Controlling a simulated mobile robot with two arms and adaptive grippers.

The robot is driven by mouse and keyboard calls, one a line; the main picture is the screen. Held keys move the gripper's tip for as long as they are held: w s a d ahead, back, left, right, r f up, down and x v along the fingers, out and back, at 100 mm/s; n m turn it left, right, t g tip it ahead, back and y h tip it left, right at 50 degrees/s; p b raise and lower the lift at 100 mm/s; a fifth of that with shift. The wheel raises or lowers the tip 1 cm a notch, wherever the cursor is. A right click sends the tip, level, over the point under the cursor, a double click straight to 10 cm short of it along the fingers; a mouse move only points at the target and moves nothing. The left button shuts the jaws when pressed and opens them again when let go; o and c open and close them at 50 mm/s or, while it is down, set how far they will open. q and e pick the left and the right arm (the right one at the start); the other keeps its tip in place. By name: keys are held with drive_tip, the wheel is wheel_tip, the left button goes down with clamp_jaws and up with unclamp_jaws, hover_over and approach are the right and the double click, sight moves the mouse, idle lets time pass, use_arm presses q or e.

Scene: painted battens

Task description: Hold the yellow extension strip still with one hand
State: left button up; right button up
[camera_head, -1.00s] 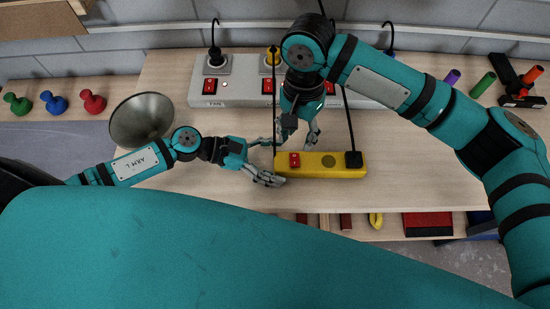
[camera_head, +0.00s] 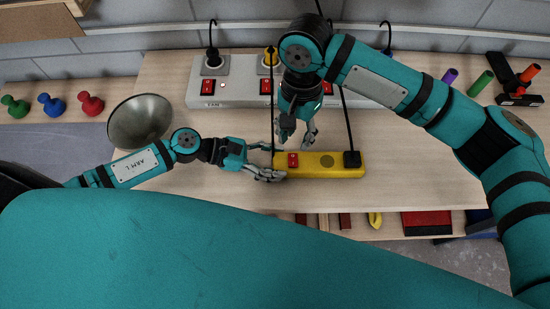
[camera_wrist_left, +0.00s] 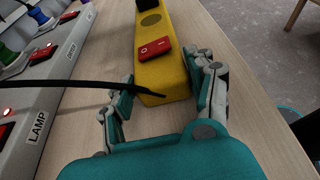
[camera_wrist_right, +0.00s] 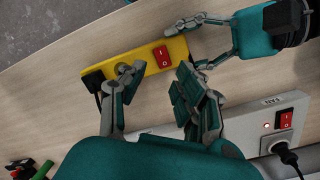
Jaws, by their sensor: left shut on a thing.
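The yellow extension strip (camera_head: 328,172) lies on the bench, with a red switch (camera_head: 293,160), one empty round socket and a black plug (camera_head: 352,159) at its right end. My left gripper (camera_head: 276,163) is shut on the strip's left end; the left wrist view shows its fingers on either side of the yellow body (camera_wrist_left: 162,80). My right gripper (camera_head: 295,146) is open and empty, above the bench just behind the strip. In the right wrist view its fingers (camera_wrist_right: 150,90) are apart, the strip (camera_wrist_right: 121,69) beyond them.
A long white power strip (camera_head: 230,100) with plugs and red switches stands behind. A metal bowl-like shade (camera_head: 139,121) is at the left. Coloured tubes (camera_head: 482,84) lie at the right. Bench right of the strip is clear.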

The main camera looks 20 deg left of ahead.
drive_tip(key=shift+d+n, duration=0.1)
drive_tip(key=shift+n, duration=0.6)
drive_tip(key=c, duration=0.4)
drive_tip(key=shift+n+g+y, duration=0.4)
drive_tip(key=shift+n+y, duration=0.1)
drive_tip(key=shift+n, duration=0.2)
clamp_jaws()
drive_tip(key=w+d+r+n+y, duration=0.1)
drive_tip(key=d+n+y, duration=0.2)
drive_tip(key=n, duration=0.8)
drive_tip(key=w+d+r+n+g+y, duration=0.1)
drive_tip(key=w+d+r+n+y, duration=0.1)
drive_tip(key=n, duration=0.9)
drive_tip(key=d+y, duration=0.1)
drive_tip(key=y, duration=0.1)
drive_tip(key=shift+d+g+y, duration=0.3)
drive_tip(key=shift+d+y, duration=0.1)
